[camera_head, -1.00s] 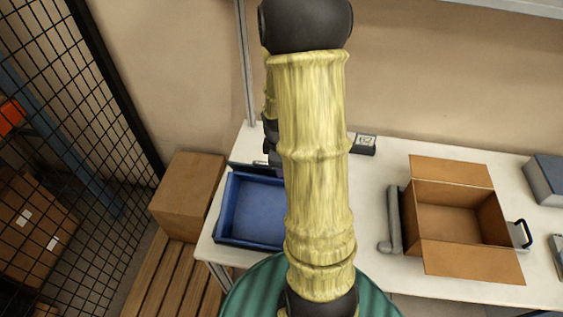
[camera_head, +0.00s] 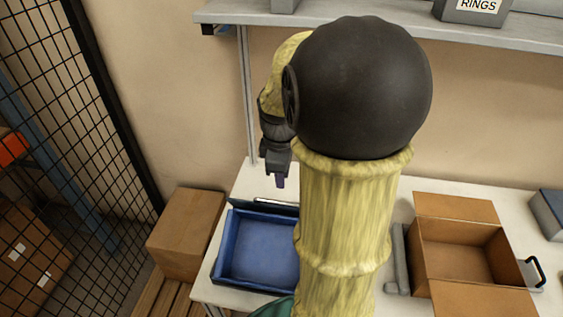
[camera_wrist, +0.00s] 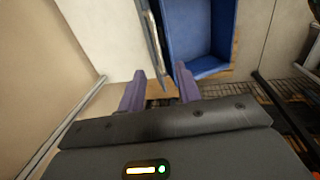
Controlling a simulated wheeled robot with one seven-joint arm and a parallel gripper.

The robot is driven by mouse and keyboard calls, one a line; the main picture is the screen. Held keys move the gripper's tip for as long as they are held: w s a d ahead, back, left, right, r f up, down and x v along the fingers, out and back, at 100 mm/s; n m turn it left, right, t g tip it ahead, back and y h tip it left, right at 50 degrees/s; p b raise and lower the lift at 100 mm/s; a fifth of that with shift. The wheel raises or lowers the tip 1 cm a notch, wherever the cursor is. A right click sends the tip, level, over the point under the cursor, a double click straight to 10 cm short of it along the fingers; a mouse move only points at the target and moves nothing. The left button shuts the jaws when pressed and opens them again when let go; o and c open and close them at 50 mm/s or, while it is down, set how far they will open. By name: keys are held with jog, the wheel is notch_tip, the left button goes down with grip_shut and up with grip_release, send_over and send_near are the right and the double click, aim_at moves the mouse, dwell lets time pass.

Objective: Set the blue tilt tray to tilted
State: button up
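The blue tilt tray (camera_head: 258,258) sits at the left end of the white table, open side up, and looks about level. Its right end is hidden behind my arm. The tray also shows at the top of the wrist view (camera_wrist: 207,66). A thin grey bar or panel (camera_wrist: 152,45) runs along its back edge, with a dark and light strip (camera_head: 262,203) there in the head view. My gripper (camera_head: 277,180) is above and behind that back edge. In the wrist view my two purple fingers (camera_wrist: 160,80) are apart, with the bar's end appearing between them; contact cannot be told.
An open cardboard box (camera_head: 460,262) stands to the right on the table (camera_head: 400,207), beside a grey upright part (camera_head: 398,260). A closed carton (camera_head: 187,232) is left of the table. A shelf (camera_head: 225,14) overhangs the back, and a black mesh fence (camera_head: 75,130) is far left.

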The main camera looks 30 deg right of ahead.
jog(key=r, duration=0.4)
jog(key=shift+s+a+r, duration=0.1)
jog(key=shift+s+a, duration=0.15)
jog(key=s+a+f+m+t+y+b, duration=0.1)
jog(key=s+a+f+m+b, duration=0.2)
jog(key=a+f+m, duration=0.6)
jog(key=s+a+f, duration=0.1)
jog(key=a+f, duration=0.4)
jog(key=shift+s+f, duration=0.15)
jog(key=shift+s, duration=0.1)
dwell(1.2)
